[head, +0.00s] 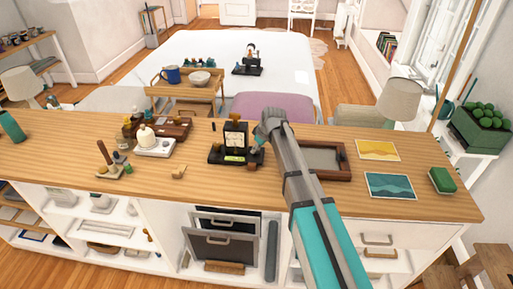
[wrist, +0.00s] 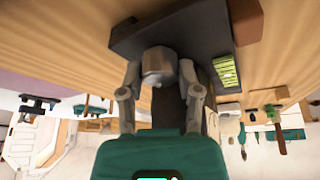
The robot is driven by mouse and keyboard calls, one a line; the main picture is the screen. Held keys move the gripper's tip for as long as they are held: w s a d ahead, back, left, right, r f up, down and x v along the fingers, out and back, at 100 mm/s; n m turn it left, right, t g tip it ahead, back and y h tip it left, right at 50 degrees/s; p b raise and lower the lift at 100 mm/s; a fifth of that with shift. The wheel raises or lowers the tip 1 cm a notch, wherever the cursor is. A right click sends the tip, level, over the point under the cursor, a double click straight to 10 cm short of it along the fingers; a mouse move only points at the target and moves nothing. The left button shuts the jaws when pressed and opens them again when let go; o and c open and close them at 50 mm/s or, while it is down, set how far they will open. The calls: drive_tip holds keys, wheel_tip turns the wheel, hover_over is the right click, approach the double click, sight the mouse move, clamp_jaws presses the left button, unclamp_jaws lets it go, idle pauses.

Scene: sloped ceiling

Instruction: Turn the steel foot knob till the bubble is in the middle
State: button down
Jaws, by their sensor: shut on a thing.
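The steel foot knob (wrist: 158,64) sits between the two fingers of my gripper (wrist: 160,74) in the wrist view, at the edge of a dark base (wrist: 190,32). My gripper is shut on the knob. A yellow-green bubble vial (wrist: 226,70) with dark marks lies on the base to the right of the knob. In the head view the black device (head: 236,137) stands on the wooden counter, with its green vial (head: 234,159) low on the front. My gripper (head: 257,149) reaches down at its right side and hides the knob there. The bubble's exact place is too small to tell.
A wooden-framed tray (head: 321,173) lies just right of my arm on the counter (head: 80,140). A white-based item (head: 154,146) and a dark wooden box (head: 174,127) stand to the left. Yellow and teal cards (head: 377,150) lie at the right.

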drive_tip(key=c, duration=0.6)
unclamp_jaws()
drive_tip(key=shift+m, duration=0.5)
